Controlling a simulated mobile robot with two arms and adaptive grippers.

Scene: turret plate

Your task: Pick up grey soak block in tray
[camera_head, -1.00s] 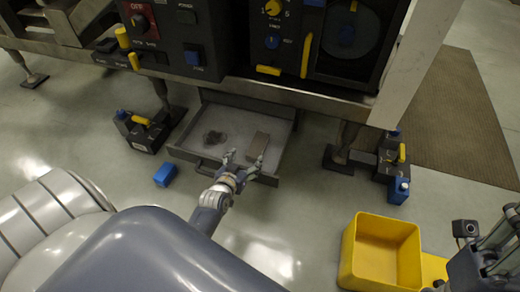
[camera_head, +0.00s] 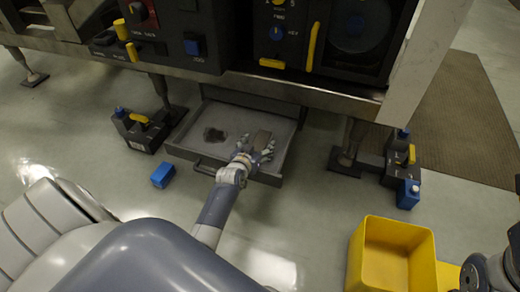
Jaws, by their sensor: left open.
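The grey soak block (camera_head: 262,138) lies in the right part of the shallow grey tray (camera_head: 190,130), a drawer-like tray pulled out under the machine. My left gripper (camera_head: 258,153) is open over the tray's front right, with its fingers at the near end of the block. Its fingers partly hide the block, and I cannot tell whether they touch it. My right arm shows at the lower right edge, but its gripper is out of the picture.
A blue block (camera_head: 163,175) lies on the floor left of the tray. A yellow bin (camera_head: 392,222) stands at lower right. The machine's front edge overhangs the tray.

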